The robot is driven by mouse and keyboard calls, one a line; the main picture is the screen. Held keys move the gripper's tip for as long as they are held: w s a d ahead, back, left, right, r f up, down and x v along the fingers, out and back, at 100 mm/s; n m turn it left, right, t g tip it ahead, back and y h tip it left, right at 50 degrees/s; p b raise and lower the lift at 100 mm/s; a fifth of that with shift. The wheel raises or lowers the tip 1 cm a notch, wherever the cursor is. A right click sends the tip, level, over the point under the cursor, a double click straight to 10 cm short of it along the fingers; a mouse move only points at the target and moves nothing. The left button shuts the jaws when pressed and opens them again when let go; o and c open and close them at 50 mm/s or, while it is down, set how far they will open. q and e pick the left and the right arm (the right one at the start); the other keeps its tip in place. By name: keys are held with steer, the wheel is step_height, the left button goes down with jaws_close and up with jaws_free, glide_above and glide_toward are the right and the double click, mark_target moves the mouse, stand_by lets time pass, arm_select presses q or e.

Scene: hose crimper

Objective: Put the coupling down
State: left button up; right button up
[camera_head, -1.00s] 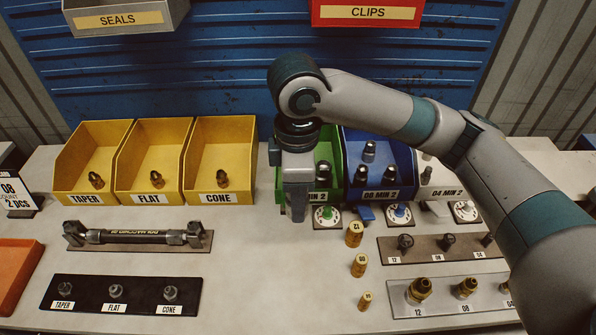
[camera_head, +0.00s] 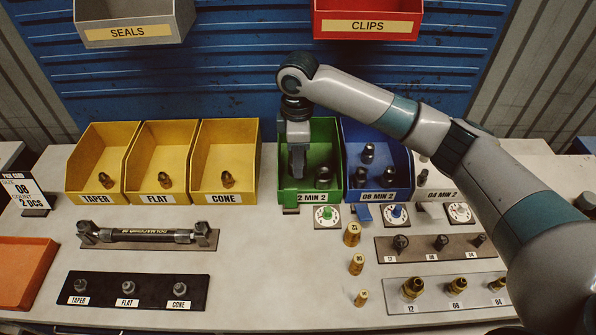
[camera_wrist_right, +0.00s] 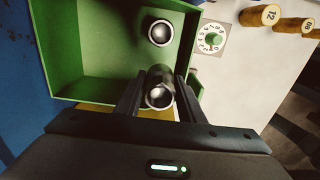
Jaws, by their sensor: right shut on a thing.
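My right gripper (camera_head: 298,172) is over the left part of the green bin (camera_head: 320,135), labelled "12 MIN 2". In the right wrist view its fingers (camera_wrist_right: 158,105) are shut on a dark metal coupling (camera_wrist_right: 159,90), held upright with its round open end toward the camera. In that view the green bin's wall (camera_wrist_right: 100,92) lies beside and behind it. Another coupling (camera_wrist_right: 160,32) stands in the bin, and it also shows in the head view (camera_head: 322,177). I cannot tell whether the held coupling touches the bin floor. My left gripper is not in view.
The blue bin (camera_head: 380,137) with several couplings stands right of the green bin. Yellow bins (camera_head: 222,140) stand to the left. A dial (camera_head: 326,216) and brass pieces (camera_head: 352,234) are in front. A hose assembly (camera_head: 148,236) lies front left.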

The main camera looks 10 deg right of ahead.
steer(key=shift+f, duration=0.9)
step_height(320, 180, down, 3)
steer(key=shift+f+p, duration=0.15)
steer(key=shift+p, duration=0.55)
steer(key=shift+w+f+p, duration=0.15)
steer(key=shift+f+p, duration=0.35)
steer(key=shift+f, duration=0.25)
steer(key=o, duration=1.3)
steer(key=shift+f, duration=0.1)
steer(key=shift+c, duration=0.2)
